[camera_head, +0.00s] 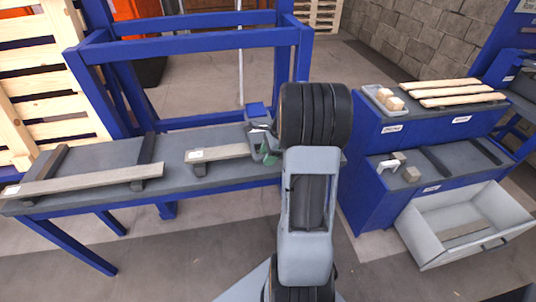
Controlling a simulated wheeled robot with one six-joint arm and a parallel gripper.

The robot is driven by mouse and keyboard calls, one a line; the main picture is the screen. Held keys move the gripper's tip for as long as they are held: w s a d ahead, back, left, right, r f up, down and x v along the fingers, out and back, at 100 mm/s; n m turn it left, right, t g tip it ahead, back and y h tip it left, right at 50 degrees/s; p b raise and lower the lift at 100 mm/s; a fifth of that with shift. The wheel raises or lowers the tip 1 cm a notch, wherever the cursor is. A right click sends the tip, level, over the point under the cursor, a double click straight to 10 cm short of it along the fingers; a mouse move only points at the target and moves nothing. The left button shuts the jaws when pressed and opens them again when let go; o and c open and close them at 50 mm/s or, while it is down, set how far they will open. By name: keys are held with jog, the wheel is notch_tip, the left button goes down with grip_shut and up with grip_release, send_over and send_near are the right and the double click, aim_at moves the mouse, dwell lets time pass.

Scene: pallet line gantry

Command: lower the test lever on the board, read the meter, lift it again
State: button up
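My arm reaches over the right end of the grey bench (222,180) and hides much of that spot. A small part of my gripper (262,127) seems to show left of the arm's black joint; its fingers are too small and covered to tell open from shut. Next to it is a small grey unit with a green part (268,152), and a small blue block (255,109) stands just behind. These may belong to the board, but I cannot make out the lever or the meter. Whether my gripper touches anything there is hidden.
Wooden bars (85,180) lie on supports on the bench. A blue frame (190,42) rises behind. At right, a blue stepped cabinet (385,140) holds slats (455,92) and blocks; its pale drawer (418,235) is open. Floor shows between bench and cabinet.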

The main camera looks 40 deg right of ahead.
grip_shut()
jog(key=shift+r, duration=0.1)
